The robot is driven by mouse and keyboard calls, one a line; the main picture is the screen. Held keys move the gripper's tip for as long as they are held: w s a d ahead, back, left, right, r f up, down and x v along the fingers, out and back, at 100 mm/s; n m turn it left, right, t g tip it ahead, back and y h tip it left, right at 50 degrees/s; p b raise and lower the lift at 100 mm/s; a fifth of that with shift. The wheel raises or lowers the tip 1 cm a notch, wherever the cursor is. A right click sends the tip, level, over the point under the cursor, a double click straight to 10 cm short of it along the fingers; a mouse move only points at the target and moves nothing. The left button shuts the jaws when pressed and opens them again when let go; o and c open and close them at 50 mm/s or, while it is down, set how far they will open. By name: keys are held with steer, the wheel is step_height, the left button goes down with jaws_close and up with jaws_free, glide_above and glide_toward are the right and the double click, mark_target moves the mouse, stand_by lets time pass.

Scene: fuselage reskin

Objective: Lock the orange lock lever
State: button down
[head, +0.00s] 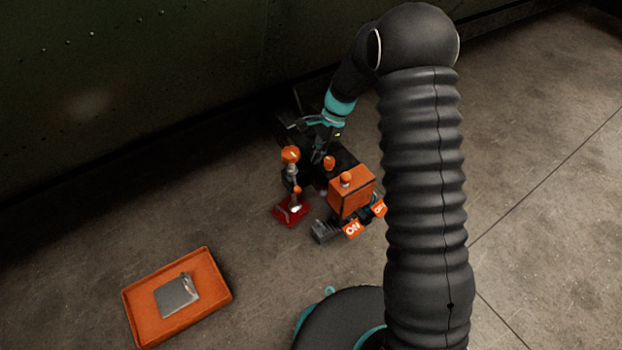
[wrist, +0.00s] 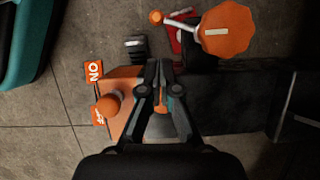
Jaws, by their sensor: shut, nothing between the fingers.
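The orange-handled lever (head: 291,156) stands over a small red base (head: 291,211). In the wrist view its faceted orange knob (wrist: 228,30) with a white stripe is at the upper right, and a smaller orange ball (wrist: 156,17) sits on a rod beside it. I cannot tell for certain which orange part is the lock lever. My gripper (head: 318,157) is shut and empty, pointing down over the dark fixture, just right of the lever's knob. In the wrist view the closed fingertips (wrist: 159,65) are below and left of the faceted knob, apart from it in the picture.
An orange box (head: 350,194) with a round knob and On/Off labels (head: 352,230) stands to the right. A short orange knob (head: 329,162) is close by my fingers. An orange tray (head: 133,312) holding a grey plate (head: 177,297) lies on open floor. A dark wall (head: 150,70) stands behind.

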mark_target(295, 183)
steer(key=b+x, duration=0.1)
steer(key=x, duration=0.9)
steer(key=shift+d, duration=0.1)
